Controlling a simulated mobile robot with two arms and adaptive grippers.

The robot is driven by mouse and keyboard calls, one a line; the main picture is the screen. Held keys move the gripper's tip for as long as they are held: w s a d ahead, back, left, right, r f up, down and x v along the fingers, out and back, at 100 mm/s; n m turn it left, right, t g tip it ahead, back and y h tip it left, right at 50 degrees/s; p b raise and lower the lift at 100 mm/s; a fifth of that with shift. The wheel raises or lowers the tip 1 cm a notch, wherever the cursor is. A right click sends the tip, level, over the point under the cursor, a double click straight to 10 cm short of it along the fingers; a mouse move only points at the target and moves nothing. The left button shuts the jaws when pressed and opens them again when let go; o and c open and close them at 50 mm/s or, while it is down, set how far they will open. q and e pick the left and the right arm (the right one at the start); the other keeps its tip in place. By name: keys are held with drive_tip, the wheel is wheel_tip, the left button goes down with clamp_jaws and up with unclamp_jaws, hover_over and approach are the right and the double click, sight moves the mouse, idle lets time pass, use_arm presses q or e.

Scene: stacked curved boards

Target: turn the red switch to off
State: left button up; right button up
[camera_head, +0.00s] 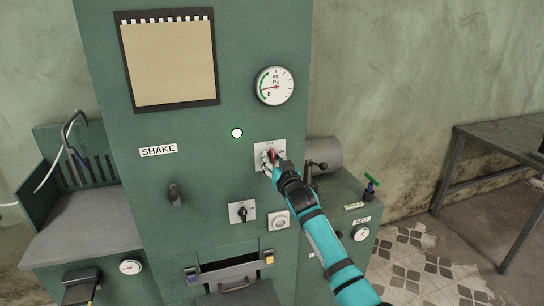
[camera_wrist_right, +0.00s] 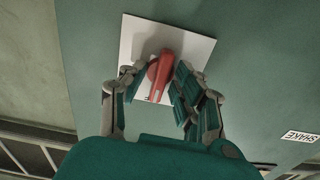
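The red switch (camera_wrist_right: 161,75) is a red handle on a white square plate (camera_wrist_right: 194,48) fixed to the green machine's front. In the head view the red switch (camera_head: 274,154) is partly covered by my right gripper (camera_head: 268,162). Small lettering on the plate (camera_head: 262,146) is hard to read, and I cannot tell the switch's setting. In the wrist view the fingers of my right gripper (camera_wrist_right: 158,88) stand on both sides of the handle, with narrow gaps showing beside it. My left gripper is not in view.
A pressure gauge (camera_head: 274,86) is above the switch. A black rotary switch (camera_head: 242,212) and a round white socket (camera_head: 279,221) are below it. A dark table (camera_head: 500,132) is far right.

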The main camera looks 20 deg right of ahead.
drive_tip(key=shift+o, duration=0.2)
drive_tip(key=shift+s+r+p, duration=0.1)
drive_tip(key=shift+s+p, duration=0.35)
drive_tip(key=shift+p, duration=0.2)
drive_tip(key=s+p, duration=0.3)
drive_tip(key=shift+s+d, duration=0.1)
drive_tip(key=shift+s, duration=0.2)
drive_tip(key=s+p, duration=0.1)
drive_tip(key=s, duration=0.1)
drive_tip(key=shift+s, duration=0.3)
